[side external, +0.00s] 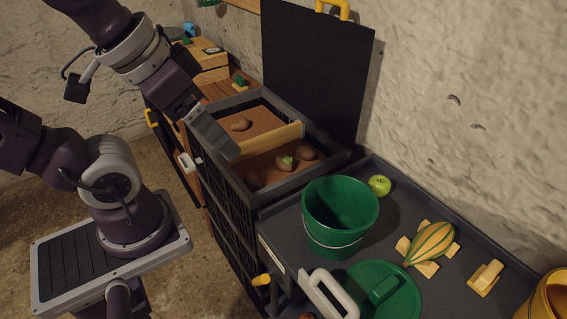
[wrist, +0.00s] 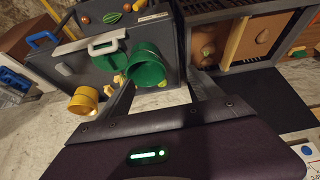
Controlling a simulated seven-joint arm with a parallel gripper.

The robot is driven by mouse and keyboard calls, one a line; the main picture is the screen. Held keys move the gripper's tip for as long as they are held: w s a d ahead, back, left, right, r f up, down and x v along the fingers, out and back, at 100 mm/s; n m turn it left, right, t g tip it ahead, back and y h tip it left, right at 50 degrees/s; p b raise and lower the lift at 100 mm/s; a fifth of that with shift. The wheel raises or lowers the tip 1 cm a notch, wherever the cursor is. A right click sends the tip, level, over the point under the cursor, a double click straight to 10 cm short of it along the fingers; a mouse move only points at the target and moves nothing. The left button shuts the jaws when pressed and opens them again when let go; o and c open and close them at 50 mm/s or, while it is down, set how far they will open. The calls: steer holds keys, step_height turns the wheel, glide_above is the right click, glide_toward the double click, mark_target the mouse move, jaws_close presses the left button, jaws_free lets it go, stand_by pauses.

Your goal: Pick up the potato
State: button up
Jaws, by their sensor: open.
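In the side view, a brown potato (side external: 240,124) lies alone in the far compartment of an open dark crate (side external: 228,181). The near compartment holds a potato with a green sprout (side external: 285,163) and another brown potato (side external: 306,153) beside it. My gripper (side external: 226,146) is over the crate's left side, above the contents and apart from them. In the wrist view my gripper (wrist: 160,88) is open, with nothing between its fingers. A potato (wrist: 207,50) and another potato (wrist: 262,36) show in the crate at upper right, outside the finger gap.
A wooden divider (side external: 270,138) splits the crate; its black lid (side external: 316,70) stands raised behind. A green bucket (side external: 340,215), green lid (side external: 381,292), apple (side external: 379,186) and striped gourd (side external: 432,243) stand on the dark counter to the right.

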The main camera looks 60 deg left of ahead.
steer(key=w+a+n+g, duration=0.1)
steer(key=w+a+n, duration=0.15)
steer(key=w, duration=0.55)
steer(key=n+g+y, duration=0.1)
steer(key=n+g, duration=0.3)
steer(key=n, duration=0.7)
glide_above(284, 159)
steer(key=f, duration=2.9)
steer(key=shift+s+d, duration=0.2)
steer(key=shift+s, duration=0.05)
steer(key=f, duration=0.6)
steer(key=shift+w+a+f, duration=0.2)
steer(key=shift+f, duration=0.1)
steer(key=shift+c, duration=0.4)
steer(key=c, duration=0.8)
